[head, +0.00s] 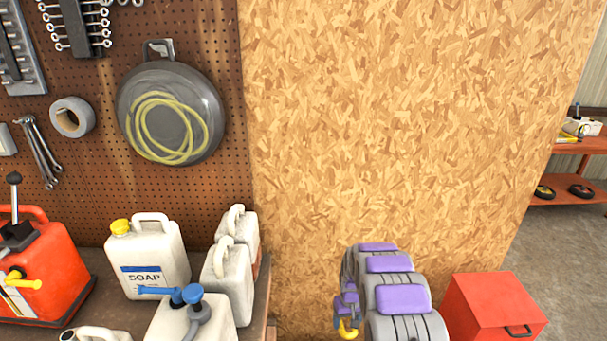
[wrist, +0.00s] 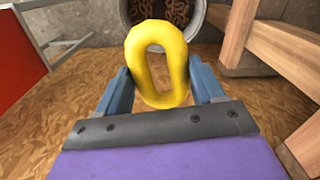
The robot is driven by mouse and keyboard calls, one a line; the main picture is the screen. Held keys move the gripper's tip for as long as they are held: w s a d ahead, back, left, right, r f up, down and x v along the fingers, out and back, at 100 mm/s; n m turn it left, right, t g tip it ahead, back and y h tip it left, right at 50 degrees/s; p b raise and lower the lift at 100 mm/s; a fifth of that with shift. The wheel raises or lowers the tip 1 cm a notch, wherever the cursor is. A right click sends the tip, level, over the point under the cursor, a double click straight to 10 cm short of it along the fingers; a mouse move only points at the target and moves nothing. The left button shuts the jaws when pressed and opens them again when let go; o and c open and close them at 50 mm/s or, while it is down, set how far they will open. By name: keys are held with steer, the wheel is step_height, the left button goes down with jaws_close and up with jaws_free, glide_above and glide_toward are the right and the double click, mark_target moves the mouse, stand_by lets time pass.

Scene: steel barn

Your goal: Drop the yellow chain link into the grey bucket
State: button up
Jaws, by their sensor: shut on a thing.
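My gripper (wrist: 161,76) is shut on the yellow chain link (wrist: 178,62), an oval ring that stands up between the two blue fingertips. The bucket is not visible in the head view.
Wooden bench legs (wrist: 245,35) stand close to the right of the bucket in the wrist view. A red cabinet (wrist: 18,55) is at the left, also in the head view (head: 490,310). A bench with a soap jug (head: 150,262) and several cans is at left.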

step_height(320, 180, down, 31)
steer(key=s+n+b, duration=0.1)
steer(key=b, duration=0.4)
steer(key=shift+s+r, duration=0.2)
steer(key=o, duration=1.2)
steer(key=shift+a, duration=0.5)
